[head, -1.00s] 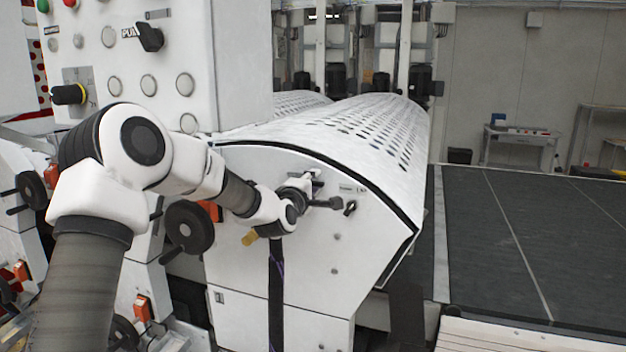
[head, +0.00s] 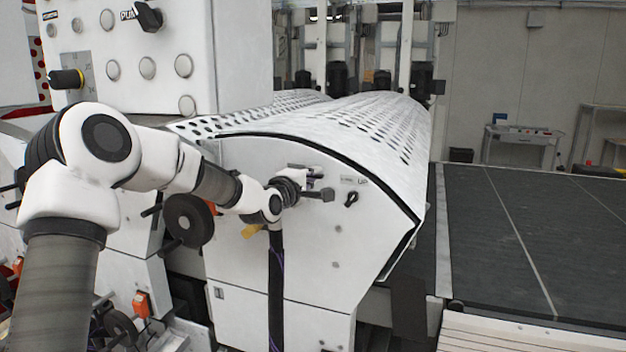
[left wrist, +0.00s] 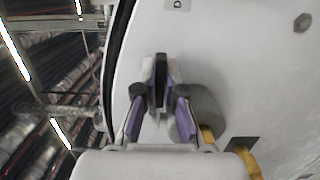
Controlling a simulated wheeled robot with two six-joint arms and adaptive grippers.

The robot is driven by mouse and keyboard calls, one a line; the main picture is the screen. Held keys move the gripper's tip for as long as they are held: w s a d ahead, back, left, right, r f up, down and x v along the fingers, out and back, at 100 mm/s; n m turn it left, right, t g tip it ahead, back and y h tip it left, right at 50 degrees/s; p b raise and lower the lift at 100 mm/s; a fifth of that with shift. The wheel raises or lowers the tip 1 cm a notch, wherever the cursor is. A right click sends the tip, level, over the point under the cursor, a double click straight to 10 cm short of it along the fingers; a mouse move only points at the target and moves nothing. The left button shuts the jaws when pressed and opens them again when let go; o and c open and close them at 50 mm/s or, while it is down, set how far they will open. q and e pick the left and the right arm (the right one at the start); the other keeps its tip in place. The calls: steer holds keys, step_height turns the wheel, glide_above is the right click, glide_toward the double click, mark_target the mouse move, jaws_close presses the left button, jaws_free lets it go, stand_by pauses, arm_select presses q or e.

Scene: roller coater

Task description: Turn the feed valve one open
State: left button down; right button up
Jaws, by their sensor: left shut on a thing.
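A dark lever handle (head: 320,194), which I take to be feed valve one, sits on the white end panel (head: 270,270) of the perforated hood. My left gripper (head: 308,182) is at this handle, with its fingers partly hidden by my wrist. In the left wrist view, my left gripper (left wrist: 158,105) has its purple-padded fingers on both sides of the dark upright handle (left wrist: 160,80), shut on it. The handle's exact angle is hard to tell. My right gripper is not in view.
A small black knob (head: 351,199) is right of the handle under a label. A yellow part (head: 254,231) is below my wrist. A dark handwheel (head: 188,220) stands left of the panel, below my arm. A control box (head: 150,60) rises behind.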

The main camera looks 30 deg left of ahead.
arm_select(q)
steer(key=c, duration=1.2)
jaws_free()
steer(key=shift+c, duration=0.2)
steer(key=s, duration=0.7)
steer(key=shift+s+d, duration=0.3)
steer(key=shift+d, duration=0.05)
